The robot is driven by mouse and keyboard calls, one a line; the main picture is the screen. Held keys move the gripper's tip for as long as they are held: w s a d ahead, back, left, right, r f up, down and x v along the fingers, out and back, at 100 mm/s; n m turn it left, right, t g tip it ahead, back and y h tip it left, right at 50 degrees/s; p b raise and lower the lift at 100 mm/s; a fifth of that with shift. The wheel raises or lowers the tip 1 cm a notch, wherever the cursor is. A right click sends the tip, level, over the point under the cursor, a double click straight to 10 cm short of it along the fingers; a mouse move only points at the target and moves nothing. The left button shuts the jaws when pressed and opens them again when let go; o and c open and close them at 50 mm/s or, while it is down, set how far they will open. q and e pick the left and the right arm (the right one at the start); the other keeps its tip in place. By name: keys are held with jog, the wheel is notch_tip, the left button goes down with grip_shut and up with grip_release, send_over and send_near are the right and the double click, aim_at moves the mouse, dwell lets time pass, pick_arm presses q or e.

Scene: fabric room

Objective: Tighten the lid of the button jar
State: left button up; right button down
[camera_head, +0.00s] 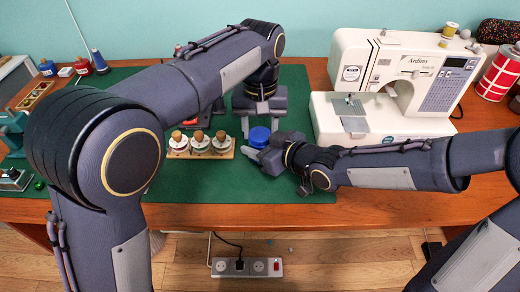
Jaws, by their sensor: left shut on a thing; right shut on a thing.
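The button jar's round blue lid (259,137) shows on the green mat near the middle of the table. The jar body under it is mostly hidden by the lid and my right gripper. My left gripper (259,125) reaches down from behind, its two fingers on either side of the lid, shut on it. My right gripper (262,153) comes in low from the right and is shut on the jar, close below the lid. The exact finger contact is too small to see. Whether the lid sits level is hard to tell.
A wooden rack (201,153) with several cork-topped bottles stands just left of the jar. A white sewing machine (400,85) stands to the right, behind my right arm. A green cutting mat (225,190) covers the table's middle; its front part is clear. Thread spools (83,66) stand back left.

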pick_arm(q)
jog(key=o, duration=1.1)
jog(key=shift+r, duration=2.25)
jog(key=shift+r, duration=0.1)
jog(key=shift+c, duration=0.4)
jog(key=shift+w+r+n, duration=0.1)
jog(key=shift+r+n, duration=0.55)
jog(key=shift+n, duration=0.55)
notch_tip(320, 180, up, 2)
jog(key=n, duration=0.2)
jog(key=shift+r+n, duration=0.1)
jog(key=shift+n, duration=0.2)
